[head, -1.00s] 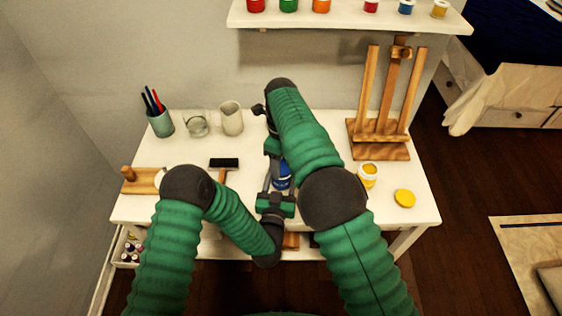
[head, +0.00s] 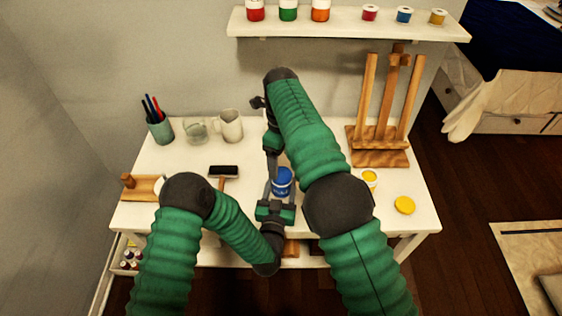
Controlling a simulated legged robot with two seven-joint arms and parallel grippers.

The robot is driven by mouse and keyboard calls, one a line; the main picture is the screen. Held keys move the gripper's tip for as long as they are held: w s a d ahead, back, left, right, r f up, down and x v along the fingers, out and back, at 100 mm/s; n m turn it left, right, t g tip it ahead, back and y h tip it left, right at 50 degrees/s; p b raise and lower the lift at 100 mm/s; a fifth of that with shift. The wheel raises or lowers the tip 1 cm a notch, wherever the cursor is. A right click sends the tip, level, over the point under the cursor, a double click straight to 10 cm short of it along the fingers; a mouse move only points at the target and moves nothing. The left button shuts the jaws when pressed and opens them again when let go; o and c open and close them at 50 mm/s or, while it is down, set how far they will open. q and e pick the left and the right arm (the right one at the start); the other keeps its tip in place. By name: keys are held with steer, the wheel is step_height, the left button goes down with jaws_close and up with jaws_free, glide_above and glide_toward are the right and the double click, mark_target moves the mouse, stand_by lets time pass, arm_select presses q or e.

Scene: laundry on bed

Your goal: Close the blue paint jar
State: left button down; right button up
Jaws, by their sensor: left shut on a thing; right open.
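The blue paint jar (head: 282,183) stands near the front middle of the white table, between my two grippers. Its upper part shows blue; I cannot tell whether this is a seated lid or paint. My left gripper (head: 275,198) is at the jar's near side, shut on it, its fingers partly hidden. My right gripper (head: 271,160) is open on the jar's far side, pointing back toward it. My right forearm hides part of the table beside the jar. No separate blue lid shows on the table.
A yellow paint jar (head: 369,178) and a loose yellow lid (head: 404,205) are to the right. A wooden easel (head: 382,145) stands behind them. A brush-like roller (head: 223,172), glass jar (head: 195,131), mug (head: 231,125) and pen cup (head: 160,128) are left. A shelf (head: 345,26) of paint jars hangs above.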

steer(key=shift+c, duration=0.4)
steer(key=n, duration=0.3)
steer(key=shift+r, duration=0.15)
steer(key=n, duration=0.6)
steer(key=shift+r+n, duration=0.25)
steer(key=shift+n, duration=0.05)
steer(key=n, duration=0.6)
steer(key=shift+s+r, duration=0.1)
steer(key=shift+r, duration=0.2)
steer(key=n, duration=0.3)
steer(key=shift+r+n, duration=0.2)
steer(key=shift+n, duration=0.2)
steer(key=n, duration=0.6)
steer(key=shift+r, duration=0.3)
steer(key=n, duration=0.6)
steer(key=shift+r+n, duration=0.35)
steer(key=shift+n, duration=0.05)
steer(key=shift+f, duration=0.1)
